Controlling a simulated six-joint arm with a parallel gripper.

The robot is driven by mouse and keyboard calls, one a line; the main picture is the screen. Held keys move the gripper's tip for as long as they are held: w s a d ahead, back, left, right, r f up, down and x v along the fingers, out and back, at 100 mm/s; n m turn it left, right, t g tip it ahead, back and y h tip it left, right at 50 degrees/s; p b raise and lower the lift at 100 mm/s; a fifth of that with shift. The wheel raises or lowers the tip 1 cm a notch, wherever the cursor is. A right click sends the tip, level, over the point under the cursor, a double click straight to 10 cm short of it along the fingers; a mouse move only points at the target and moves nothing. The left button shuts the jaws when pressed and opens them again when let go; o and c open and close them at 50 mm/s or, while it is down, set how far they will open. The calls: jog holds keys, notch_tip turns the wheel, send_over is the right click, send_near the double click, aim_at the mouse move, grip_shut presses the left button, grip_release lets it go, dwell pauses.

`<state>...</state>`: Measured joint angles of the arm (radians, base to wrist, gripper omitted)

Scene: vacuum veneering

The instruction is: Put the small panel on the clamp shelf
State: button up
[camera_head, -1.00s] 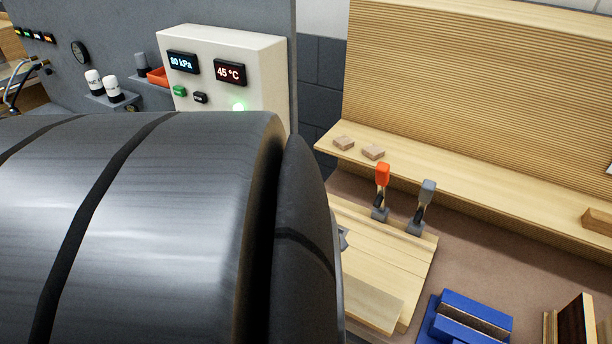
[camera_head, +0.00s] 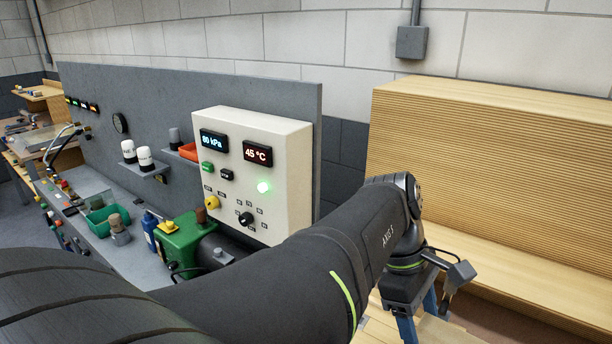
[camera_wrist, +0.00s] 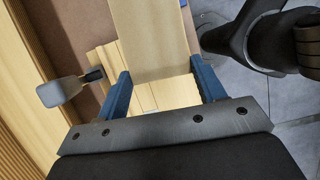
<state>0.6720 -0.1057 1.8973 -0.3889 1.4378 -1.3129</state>
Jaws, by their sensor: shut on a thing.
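My gripper (camera_wrist: 165,82) has two blue fingers shut on the small panel (camera_wrist: 152,38), a plain pale wooden piece. The panel lies between the fingers and runs out of the top of the wrist view. My gripper also shows at the lower right of the head view (camera_head: 420,316), partly hidden by my arm. Below the panel is a light wooden board (camera_wrist: 104,62). Whether the panel touches it I cannot tell. Which surface is the clamp shelf is not clear.
A ribbed wooden back panel (camera_head: 490,165) rises above a pale shelf (camera_head: 520,275) at right. A white control box (camera_head: 255,175), green machine (camera_head: 182,240) and green tray (camera_head: 105,217) stand left. My arm hides much of the bench.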

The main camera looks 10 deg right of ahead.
jog(key=shift+m, duration=0.4)
jog(key=d+r, duration=0.1)
jog(key=s+d+r, duration=0.1)
jog(key=d+r, duration=0.2)
jog(key=shift+s, duration=0.4)
jog(key=w+d+r+n, duration=0.1)
jog(key=w+d+r, duration=0.2)
jog(key=d, duration=0.5)
jog(key=w+d+r+n, duration=0.1)
jog(key=w+d+r, duration=0.15)
jog(key=d, duration=0.65)
jog(key=w+f, duration=0.2)
jog(key=w, duration=0.1)
jog(key=w+a+f, duration=0.1)
jog(key=w+f, duration=0.1)
jog(key=w, duration=0.2)
jog(key=w+a+f, duration=0.1)
jog(key=w+f, duration=0.1)
jog(key=w, duration=0.2)
jog(key=shift+w+a+f, duration=0.1)
jog(key=shift+w+f, duration=0.05)
jog(key=shift+f, duration=2.15)
jog(key=shift+f, duration=0.1)
jog(key=o, duration=1)
